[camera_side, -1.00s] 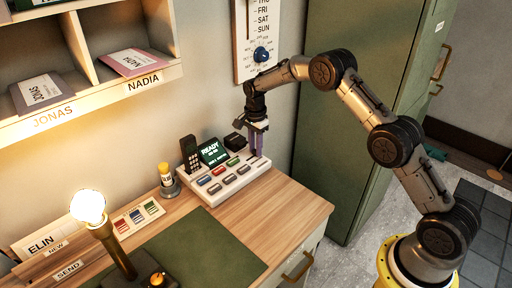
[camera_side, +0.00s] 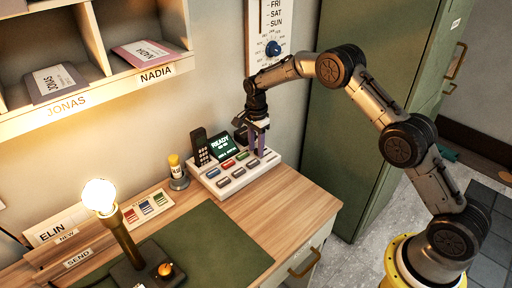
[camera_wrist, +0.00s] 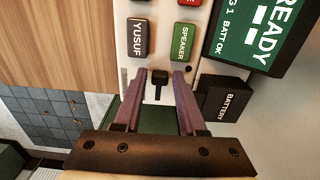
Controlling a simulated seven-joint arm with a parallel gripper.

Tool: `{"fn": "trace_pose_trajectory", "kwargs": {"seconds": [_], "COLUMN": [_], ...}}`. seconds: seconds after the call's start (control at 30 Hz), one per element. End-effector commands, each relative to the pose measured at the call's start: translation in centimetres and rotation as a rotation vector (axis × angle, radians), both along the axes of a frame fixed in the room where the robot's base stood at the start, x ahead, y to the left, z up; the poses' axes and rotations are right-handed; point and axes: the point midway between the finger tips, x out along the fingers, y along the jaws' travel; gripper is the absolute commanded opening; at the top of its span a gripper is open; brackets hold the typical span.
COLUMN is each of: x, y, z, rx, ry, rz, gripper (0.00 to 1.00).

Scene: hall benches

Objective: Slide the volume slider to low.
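The volume slider (camera_wrist: 160,78) shows in the wrist view as a small black knob on a dark stem, on the pale phone console (camera_wrist: 128,55). My gripper (camera_wrist: 159,82) is open, with one purple finger on each side of the knob and a gap between. In the side view my gripper (camera_side: 260,152) points down over the right end of the console (camera_side: 222,193). The slider is hidden there behind the fingers. I cannot read any low or high mark.
A YUSUF button (camera_wrist: 138,38) and a green SPEAKER button (camera_wrist: 183,43) lie close to the fingers. A black BATTERY block (camera_wrist: 226,101) and the READY screen (camera_wrist: 262,38) stand beside them. A handset (camera_side: 200,148) is on the console's left. Bare desk (camera_side: 295,195) lies in front.

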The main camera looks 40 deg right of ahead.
Motion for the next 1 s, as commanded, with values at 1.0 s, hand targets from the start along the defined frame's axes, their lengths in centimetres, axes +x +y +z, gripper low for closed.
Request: {"fn": "trace_pose_trajectory", "kwargs": {"seconds": [1.0], "x": [0.0], "y": [0.1], "z": [13.5], "rx": [0.001], "ry": [-0.002], "rz": [0.0], "gripper": [0.4]}}
